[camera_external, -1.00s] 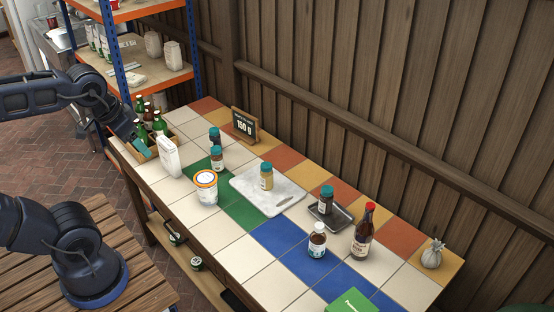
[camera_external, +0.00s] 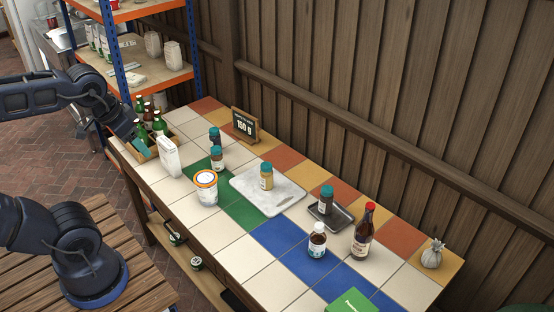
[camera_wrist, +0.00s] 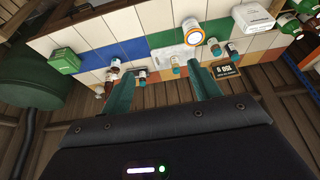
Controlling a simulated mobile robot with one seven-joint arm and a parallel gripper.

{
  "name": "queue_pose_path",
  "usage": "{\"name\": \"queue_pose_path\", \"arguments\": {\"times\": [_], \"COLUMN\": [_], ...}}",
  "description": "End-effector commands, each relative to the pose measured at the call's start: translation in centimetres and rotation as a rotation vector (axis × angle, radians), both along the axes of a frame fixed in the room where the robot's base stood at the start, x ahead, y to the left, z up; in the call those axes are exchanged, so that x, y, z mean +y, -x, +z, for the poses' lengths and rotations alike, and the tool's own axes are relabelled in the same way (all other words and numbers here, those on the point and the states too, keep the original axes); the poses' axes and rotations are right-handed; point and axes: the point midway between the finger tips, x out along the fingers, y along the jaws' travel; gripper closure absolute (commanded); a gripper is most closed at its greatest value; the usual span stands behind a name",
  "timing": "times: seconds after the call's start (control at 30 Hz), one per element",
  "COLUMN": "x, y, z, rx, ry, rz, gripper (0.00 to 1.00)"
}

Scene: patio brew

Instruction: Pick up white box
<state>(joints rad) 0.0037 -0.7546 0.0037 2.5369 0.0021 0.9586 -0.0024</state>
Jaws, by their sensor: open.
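In the wrist view the white box (camera_wrist: 253,18) appears upside down at the upper right, outside the space between the fingers. My gripper (camera_wrist: 160,72) is open, with two teal fingers apart and nothing between them. In the external view my gripper (camera_external: 140,145) is at the left end of the table, left of the box and in front of the crate. Its fingertips are partly hidden there.
The crate (camera_external: 147,155) holds several green bottles. A white tub with an orange rim (camera_external: 206,188) and small teal-capped jars stand right of the box. A sign (camera_external: 244,126) stands at the back. A shelf rack (camera_external: 191,50) rises behind the table's left end.

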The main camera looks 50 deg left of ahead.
Motion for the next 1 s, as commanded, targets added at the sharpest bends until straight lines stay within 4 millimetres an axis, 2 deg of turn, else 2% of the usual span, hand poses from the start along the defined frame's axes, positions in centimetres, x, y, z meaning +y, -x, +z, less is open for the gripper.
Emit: {"name": "queue_pose_path", "arguments": {"times": [0.13,0.23,0.47,0.77,1.0], "x": [0.1,0.5,2.7,7.0,11.6], "y": [-0.3,-1.2,-5.4,-11.2,-15.5], "z": [0.0,0.2,0.3,-0.6,-2.5], "rx": [0.005,0.023,0.101,0.203,0.282], "ry": [0.004,0.017,0.083,0.179,0.256], "rz": [0.009,0.043,0.196,0.42,0.603], "gripper": [0.38,0.38,0.38,0.38,0.38]}}
